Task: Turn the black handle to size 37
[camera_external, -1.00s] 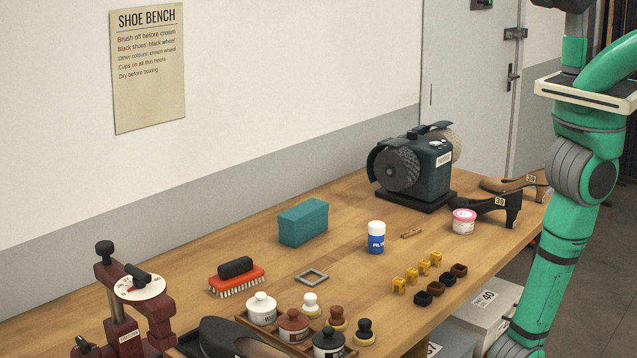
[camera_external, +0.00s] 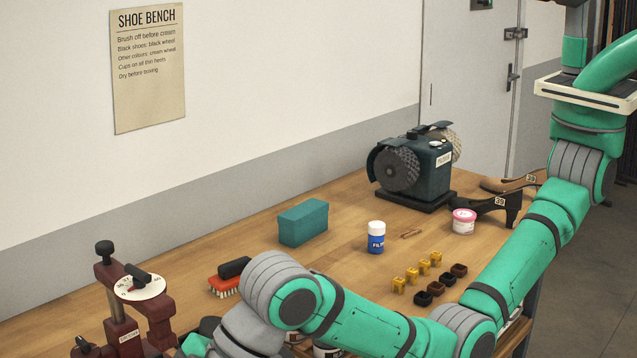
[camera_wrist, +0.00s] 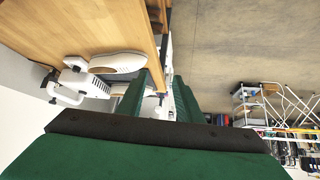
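The black handle (camera_external: 137,275) lies across a white dial (camera_external: 150,291) on top of a dark red clamp-like stand (camera_external: 155,318) at the lower left of the external view. The dial has small numbers and a red mark; I cannot read which size the handle points to. The handle is not recognisable in the wrist view. My gripper (camera_wrist: 160,100) shows two green fingers with a gap between them and nothing held. In the external view my arm reaches low across the bench front; the fingers are not clearly visible there, so their distance from the handle is unclear.
The wooden bench (camera_external: 340,215) holds a red brush (camera_external: 222,286), a teal box (camera_external: 303,222), a blue-white jar (camera_external: 376,238) and a buffing machine (camera_external: 410,168). My arm covers the front middle. The wrist view shows a white shoe (camera_wrist: 118,62) and a white device (camera_wrist: 78,82).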

